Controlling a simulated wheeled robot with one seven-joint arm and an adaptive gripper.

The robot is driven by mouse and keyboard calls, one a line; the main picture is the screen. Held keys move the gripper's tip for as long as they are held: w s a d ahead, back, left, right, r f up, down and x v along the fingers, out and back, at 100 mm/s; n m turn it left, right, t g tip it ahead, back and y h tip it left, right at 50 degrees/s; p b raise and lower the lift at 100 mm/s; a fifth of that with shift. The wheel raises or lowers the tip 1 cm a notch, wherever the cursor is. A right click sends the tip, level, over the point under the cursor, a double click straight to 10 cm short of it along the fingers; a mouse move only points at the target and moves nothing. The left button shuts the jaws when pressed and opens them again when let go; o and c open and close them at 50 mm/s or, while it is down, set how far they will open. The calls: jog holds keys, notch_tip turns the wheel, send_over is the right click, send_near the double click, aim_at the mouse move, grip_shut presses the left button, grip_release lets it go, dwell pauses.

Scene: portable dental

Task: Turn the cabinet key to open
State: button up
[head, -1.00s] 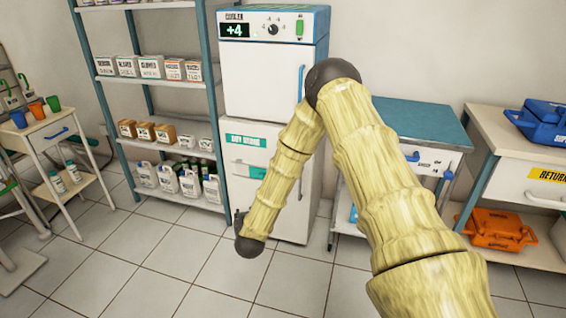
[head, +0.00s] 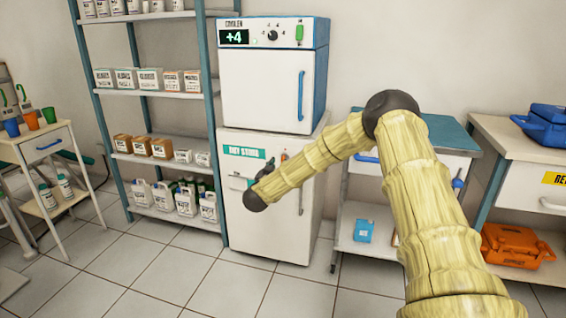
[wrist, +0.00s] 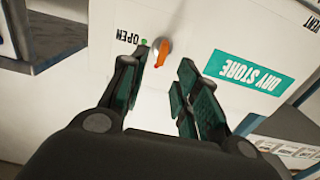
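The white cabinet (head: 262,235) with the green DRY STORE sign (head: 244,151) stands under the cooler. In the wrist view its door (wrist: 200,30) is close, with the sign (wrist: 247,82) at right. No contact with the key can be made out.
The cooler (head: 262,85) sits on top of the cabinet. A shelf rack (head: 208,100) with boxes and jugs stands close on the left. A blue-topped table (head: 440,132) stands to the right. The tiled floor in front is clear.

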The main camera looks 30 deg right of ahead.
aim_at(282, 160)
jog(key=b+x, duration=0.1)
jog(key=x, duration=0.6)
jog(key=shift+w+d+b, duration=0.2)
jog(key=shift+w+b, duration=0.05)
jog(key=shift+b, duration=0.1)
grip_shut()
